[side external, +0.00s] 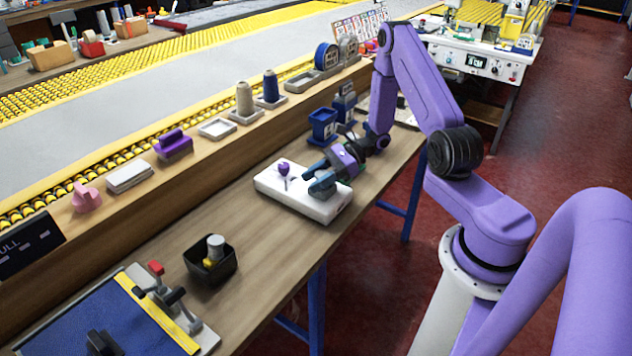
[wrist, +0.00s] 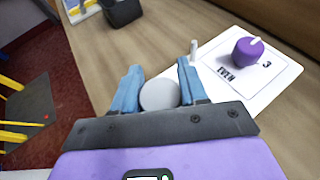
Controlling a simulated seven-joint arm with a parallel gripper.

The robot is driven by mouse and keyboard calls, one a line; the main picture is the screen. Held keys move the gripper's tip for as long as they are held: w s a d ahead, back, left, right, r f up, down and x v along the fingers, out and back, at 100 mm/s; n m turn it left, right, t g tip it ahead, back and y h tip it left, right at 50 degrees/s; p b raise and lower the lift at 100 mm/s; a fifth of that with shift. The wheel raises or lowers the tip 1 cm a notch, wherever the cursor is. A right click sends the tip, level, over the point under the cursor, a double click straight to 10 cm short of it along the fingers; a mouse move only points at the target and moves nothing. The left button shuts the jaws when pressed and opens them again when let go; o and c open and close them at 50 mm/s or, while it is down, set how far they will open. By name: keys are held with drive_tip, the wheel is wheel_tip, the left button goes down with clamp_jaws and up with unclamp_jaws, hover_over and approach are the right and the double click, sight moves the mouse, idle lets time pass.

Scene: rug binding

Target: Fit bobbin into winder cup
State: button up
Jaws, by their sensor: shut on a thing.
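My gripper (side external: 320,184) is low over the right end of the white winder base (side external: 332,211) on the bench. In the wrist view its blue fingers (wrist: 159,68) are closed on both sides of a pale grey, round, flat-topped piece, which looks like the bobbin (wrist: 160,95). A purple knob (side external: 284,168) with a pin stands at the base's other end; it also shows in the wrist view (wrist: 247,51) beside printed lettering. A small white post (wrist: 193,50) stands between the knob and my fingers. The winder cup is not visible, so I cannot tell whether the bobbin is seated in it.
A black bin (side external: 228,264) with a grey cylinder and a yellow piece stands nearer the camera. Blue containers (side external: 323,125) stand just behind my gripper. A wooden ledge (side external: 215,150) with spools runs along the bench. The bench between bin and base is clear.

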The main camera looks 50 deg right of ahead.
drive_tip(key=shift+f, duration=0.55)
drive_tip(key=shift+f, duration=0.1)
drive_tip(key=o, duration=1)
drive_tip(key=shift+o, duration=0.2)
